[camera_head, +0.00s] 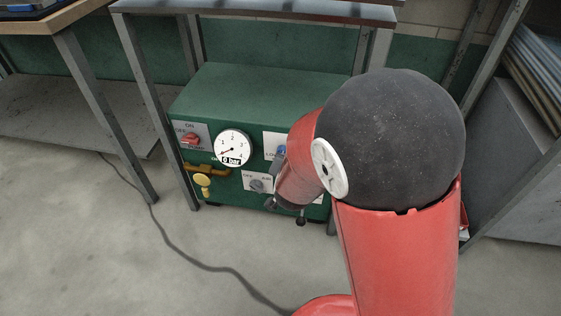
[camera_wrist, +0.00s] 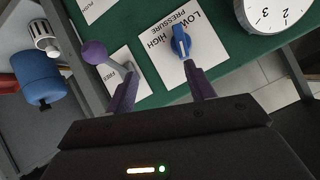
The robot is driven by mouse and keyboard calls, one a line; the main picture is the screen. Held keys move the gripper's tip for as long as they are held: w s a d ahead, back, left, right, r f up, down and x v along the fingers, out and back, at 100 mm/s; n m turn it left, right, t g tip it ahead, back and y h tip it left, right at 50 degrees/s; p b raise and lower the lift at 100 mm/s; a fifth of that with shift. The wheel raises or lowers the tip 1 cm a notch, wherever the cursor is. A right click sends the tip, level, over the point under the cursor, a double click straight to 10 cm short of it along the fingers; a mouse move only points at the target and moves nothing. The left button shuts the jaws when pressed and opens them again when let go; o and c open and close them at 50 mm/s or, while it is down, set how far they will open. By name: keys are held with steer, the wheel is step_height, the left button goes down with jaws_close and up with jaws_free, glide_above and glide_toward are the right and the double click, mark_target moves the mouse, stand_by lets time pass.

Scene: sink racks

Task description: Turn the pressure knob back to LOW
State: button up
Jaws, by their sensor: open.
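The blue pressure knob (camera_wrist: 180,42) sits on a white plate (camera_wrist: 160,68) marked LOW, HIGH and PRESSURE in the wrist view. A pale bar runs along the knob's face; I cannot tell which end points. In the head view the knob (camera_head: 281,152) shows beside my arm, on the front of the green machine (camera_head: 260,90). My gripper (camera_wrist: 162,70) is open, with its two purple fingers apart at the plate's lower edge, short of the knob in the picture. Nothing is between the fingers. My arm hides much of the panel's right side in the head view.
A round gauge (camera_head: 233,148) reads 0 bar. A red switch (camera_head: 190,139) and yellow valve (camera_head: 203,181) are left of it. A purple-ball lever (camera_wrist: 95,52) stands close to my left finger in the wrist view. Table legs flank the machine; the floor in front is mostly clear.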

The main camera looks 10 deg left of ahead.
steer(key=s+a+f+n+t+h+b, duration=0.1)
steer(key=s+a+f+n+t+h, duration=0.1)
steer(key=a+f+t, duration=0.4)
steer(key=w+d+r, duration=0.1)
steer(key=w, duration=0.6)
steer(key=shift+w+d+r+t, duration=0.15)
steer(key=shift+d+r+t, duration=0.1)
steer(key=shift+t, duration=0.15)
steer(key=c, duration=1)
